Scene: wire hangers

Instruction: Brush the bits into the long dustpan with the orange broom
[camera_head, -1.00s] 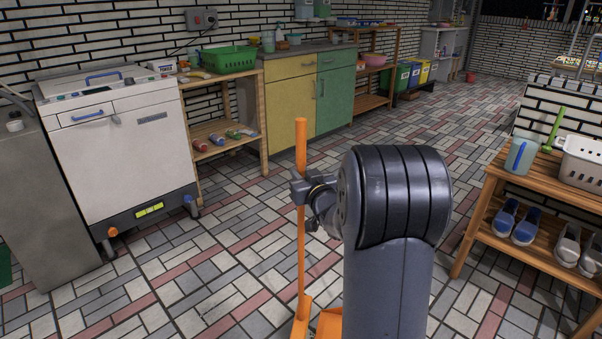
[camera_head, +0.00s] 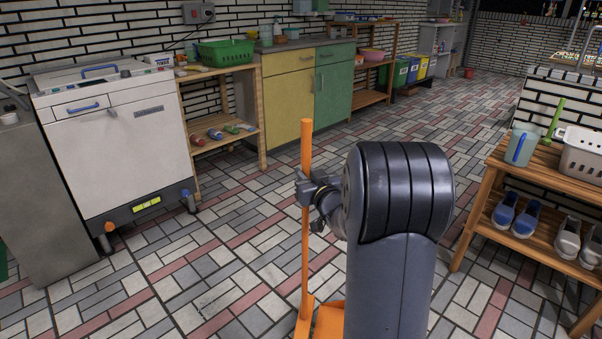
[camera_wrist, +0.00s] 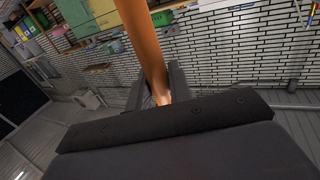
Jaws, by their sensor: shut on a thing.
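The orange broom (camera_head: 305,250) stands nearly upright in front of me, its long handle running down to an orange lower end at the bottom edge of the head view. My gripper (camera_head: 309,190) is shut around the upper part of the handle. In the wrist view the handle (camera_wrist: 143,45) passes between the two dark fingers of the gripper (camera_wrist: 157,92). Another orange piece (camera_head: 329,318) shows beside the lower end, partly hidden by my arm; I cannot tell whether it is the dustpan. Faint dark specks (camera_head: 203,306) lie on the tiles at lower left, possibly bits.
A white dishwasher-like machine (camera_head: 120,150) stands at left, beside a wooden shelf (camera_head: 226,141) and yellow-green cabinets (camera_head: 288,100). A wooden bench (camera_head: 480,215) with shoes stands at right. The tiled floor between them is open.

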